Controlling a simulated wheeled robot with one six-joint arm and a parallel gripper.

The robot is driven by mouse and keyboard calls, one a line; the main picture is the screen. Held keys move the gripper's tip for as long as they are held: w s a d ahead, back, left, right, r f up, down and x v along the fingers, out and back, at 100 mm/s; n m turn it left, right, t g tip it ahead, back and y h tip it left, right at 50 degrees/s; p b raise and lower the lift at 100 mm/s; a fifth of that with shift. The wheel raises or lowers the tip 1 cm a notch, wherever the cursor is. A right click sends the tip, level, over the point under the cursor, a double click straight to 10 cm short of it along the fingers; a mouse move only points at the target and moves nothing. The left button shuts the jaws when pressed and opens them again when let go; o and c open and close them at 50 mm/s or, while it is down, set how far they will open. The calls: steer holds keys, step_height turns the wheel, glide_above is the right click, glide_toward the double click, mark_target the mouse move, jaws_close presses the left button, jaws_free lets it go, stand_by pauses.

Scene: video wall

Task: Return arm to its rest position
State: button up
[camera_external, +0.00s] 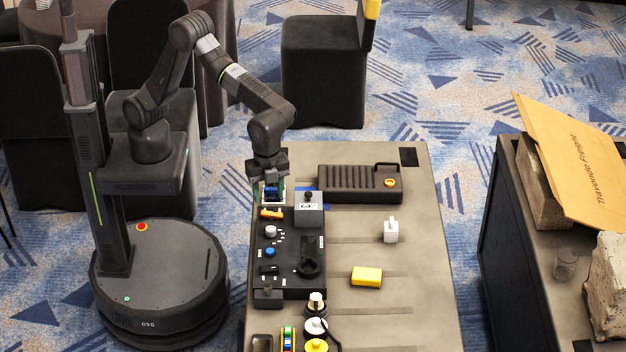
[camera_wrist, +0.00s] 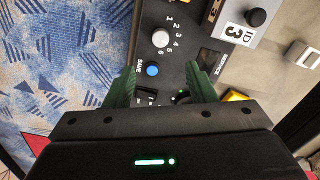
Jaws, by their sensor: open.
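My gripper (camera_external: 270,194) points down over the far left end of the black control panel (camera_external: 288,279). In the wrist view, the two green fingers of my gripper (camera_wrist: 162,88) stand apart with nothing held between them. Beyond and between the fingertips, the panel shows a blue button (camera_wrist: 152,70) and a white numbered knob (camera_wrist: 160,38). My arm reaches from its column on the left, up and over to the table, with its elbow raised. Part of the panel is hidden behind my gripper and its body.
The grey table (camera_external: 425,260) carries a box marked 3 (camera_external: 308,209), a black ribbed case (camera_external: 358,184), a white block (camera_external: 390,231) and a yellow block (camera_external: 366,276). Small items crowd its front left. A second table with a cardboard sheet (camera_external: 580,160) stands right. Chairs stand behind.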

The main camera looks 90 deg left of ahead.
mark_target(271, 228)
step_height(271, 228, down, 13)
steer(key=shift+r, duration=0.2)
steer(key=n, duration=0.4)
steer(key=shift+w+d+r+p, duration=0.1)
steer(key=shift+p, duration=0.3)
steer(key=n+p, duration=0.1)
steer(key=n, duration=0.3)
steer(key=shift+n, duration=0.4)
steer(key=n+p, duration=0.2)
steer(key=n, duration=0.2)
steer(key=shift+r+n, duration=0.1)
steer(key=shift+n, duration=0.2)
steer(key=shift+n+p, duration=0.9)
steer(key=shift+n, duration=1.3)
